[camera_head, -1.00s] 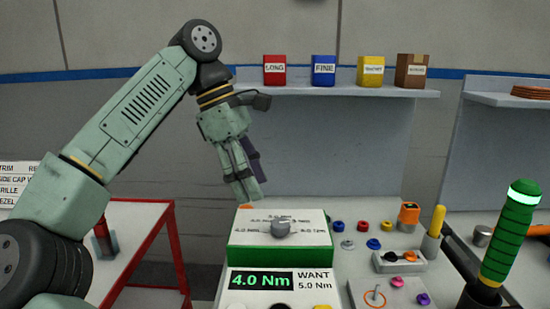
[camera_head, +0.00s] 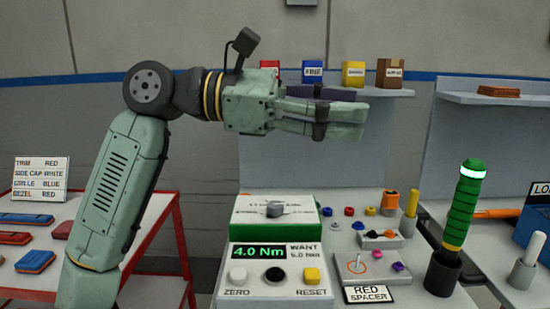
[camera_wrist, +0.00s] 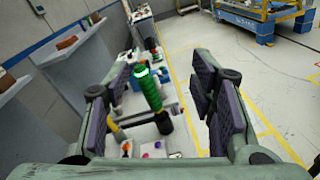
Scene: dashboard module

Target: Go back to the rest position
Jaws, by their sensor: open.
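My gripper (camera_head: 362,112) is raised in the head view, stretched level to the right above the bench and in front of the back shelf. In the wrist view its two padded fingers (camera_wrist: 165,105) stand apart with nothing between them that they touch. The green-handled tool (camera_head: 464,205) stands upright in a dark holder at the right, well away from the fingers. It also shows farther off between the fingers in the wrist view (camera_wrist: 150,90).
A torque tester (camera_head: 275,262) reads 4.0 Nm below my arm. Boxes stand on the shelf (camera_head: 395,93). A red-framed table (camera_head: 150,250) with parts is at left.

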